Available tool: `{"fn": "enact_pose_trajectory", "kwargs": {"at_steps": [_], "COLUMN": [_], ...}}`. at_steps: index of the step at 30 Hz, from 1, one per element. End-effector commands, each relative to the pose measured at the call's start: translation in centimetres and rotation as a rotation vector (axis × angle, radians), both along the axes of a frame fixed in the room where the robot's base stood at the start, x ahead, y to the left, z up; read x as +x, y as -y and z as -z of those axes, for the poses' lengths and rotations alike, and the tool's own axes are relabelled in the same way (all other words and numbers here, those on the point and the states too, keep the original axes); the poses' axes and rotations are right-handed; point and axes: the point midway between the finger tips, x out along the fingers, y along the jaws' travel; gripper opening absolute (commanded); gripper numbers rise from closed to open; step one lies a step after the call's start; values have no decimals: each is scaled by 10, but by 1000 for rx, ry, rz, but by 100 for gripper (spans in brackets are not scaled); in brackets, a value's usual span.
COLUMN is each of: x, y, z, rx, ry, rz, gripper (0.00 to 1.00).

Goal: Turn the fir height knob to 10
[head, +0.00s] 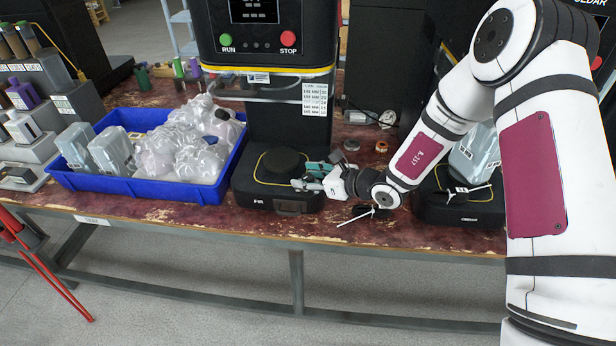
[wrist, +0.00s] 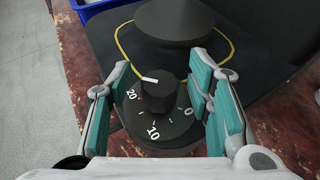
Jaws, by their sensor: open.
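The fir seamer's black base (head: 260,202), labelled FIR, stands at mid-table in the head view. Its height knob (wrist: 158,98) is a dark cylinder on a black dial (wrist: 165,137) marked 20, 10 and 0. The knob's white pointer mark points left, on the 20 side and away from the 10. My gripper (wrist: 160,104) is open, its teal-padded fingers on either side of the knob with gaps at both sides. In the head view my gripper (head: 308,178) is at the base's right front; the knob is hard to make out there.
A blue tray (head: 135,188) of wrapped items stands left of the fir base. The cedar base (head: 462,210) stands to the right. A printed chart (head: 314,99) hangs on the fir machine, below its RUN and STOP buttons. A round plate (wrist: 180,22) lies beyond the knob.

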Motion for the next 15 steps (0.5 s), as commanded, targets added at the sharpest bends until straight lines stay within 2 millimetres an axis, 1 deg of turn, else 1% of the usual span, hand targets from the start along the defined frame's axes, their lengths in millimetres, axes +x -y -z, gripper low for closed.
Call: {"fn": "enact_pose_trajectory", "kwargs": {"at_steps": [6, 7, 8, 9, 11, 12, 13, 15], "x": [0, 0, 0, 0, 0, 0, 0, 0], "y": [0, 0, 0, 0, 0, 0, 0, 0], "z": [0, 0, 0, 0, 0, 0, 0, 0], "rx": [0, 0, 0, 0, 0, 0, 0, 0], "ry": [0, 0, 0, 0, 0, 0, 0, 0], "rz": [0, 0, 0, 0, 0, 0, 0, 0], "gripper": [46, 44, 37, 28, 15, 6, 0, 0]}}
